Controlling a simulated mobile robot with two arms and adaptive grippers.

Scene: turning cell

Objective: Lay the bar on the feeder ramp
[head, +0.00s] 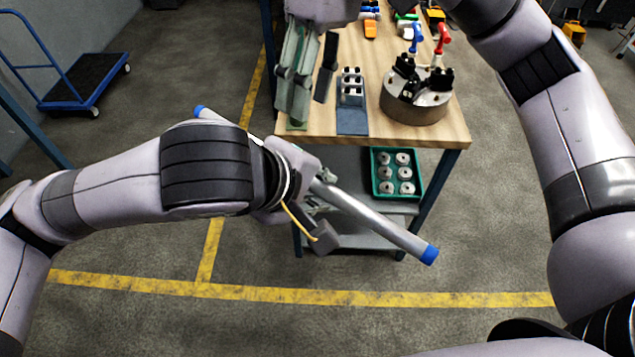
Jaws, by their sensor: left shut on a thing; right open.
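The bar (380,226) is a long silver rod with blue end caps. It slants across the middle of the head view, from upper left to lower right. My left gripper (316,203) is shut on it near its middle and holds it in the air in front of the workbench. The gripper and wrist hide part of the bar. My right gripper (309,106) is open and empty, pointing down over the left end of the bench top.
The wooden workbench (400,133) carries a round metal chuck (415,106), a blue-grey holder (352,118) and coloured hand tools. A green tray (396,175) of ring-shaped parts sits on its lower shelf. A blue cart (85,82) stands far left. Floor with yellow lines is open.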

